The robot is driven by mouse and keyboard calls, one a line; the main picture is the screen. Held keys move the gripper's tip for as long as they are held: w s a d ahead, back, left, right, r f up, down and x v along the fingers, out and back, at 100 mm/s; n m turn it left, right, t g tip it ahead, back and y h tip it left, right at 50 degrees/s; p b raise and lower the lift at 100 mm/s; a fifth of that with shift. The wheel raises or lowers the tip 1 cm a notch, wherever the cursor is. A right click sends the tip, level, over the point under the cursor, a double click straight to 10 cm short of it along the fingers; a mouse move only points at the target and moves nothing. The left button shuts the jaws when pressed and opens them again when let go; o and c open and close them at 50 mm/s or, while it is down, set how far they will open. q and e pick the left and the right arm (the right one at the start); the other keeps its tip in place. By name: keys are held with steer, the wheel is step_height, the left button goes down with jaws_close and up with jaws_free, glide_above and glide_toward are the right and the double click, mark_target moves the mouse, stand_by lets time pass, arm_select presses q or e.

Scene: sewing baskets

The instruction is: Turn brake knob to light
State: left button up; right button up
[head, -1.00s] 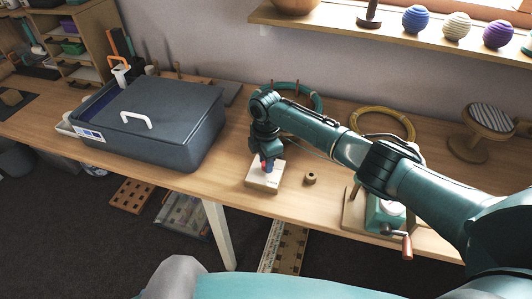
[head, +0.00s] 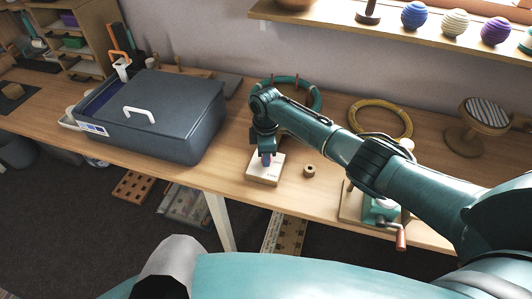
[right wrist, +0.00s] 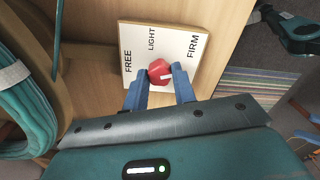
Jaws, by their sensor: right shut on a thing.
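The brake knob (right wrist: 160,72) is red with a white mark. It stands on a pale square plate (right wrist: 134,34) lettered FREE, LIGHT and FIRM. The mark lies on the FIRM side of the knob in the right wrist view; I cannot tell exactly where it points. The plate also shows in the head view (head: 262,179) on the bench. My right gripper (right wrist: 161,80) points down over the plate, its blue fingers shut on the knob from both sides. In the head view my right gripper (head: 267,159) hides most of the knob. My left gripper is not in view.
A small wooden spool (head: 309,170) stands just right of the plate. A dark lidded case (head: 170,110) is to its left. A teal ring (head: 314,98) and a yellow ring (head: 381,107) are behind. A crank device (head: 383,213) stands right. Bare bench lies around the plate.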

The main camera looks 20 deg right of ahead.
steer(key=shift+d, duration=0.1)
steer(key=o, duration=1)
step_height(320, 180, up, 13)
steer(key=shift+r, duration=0.15)
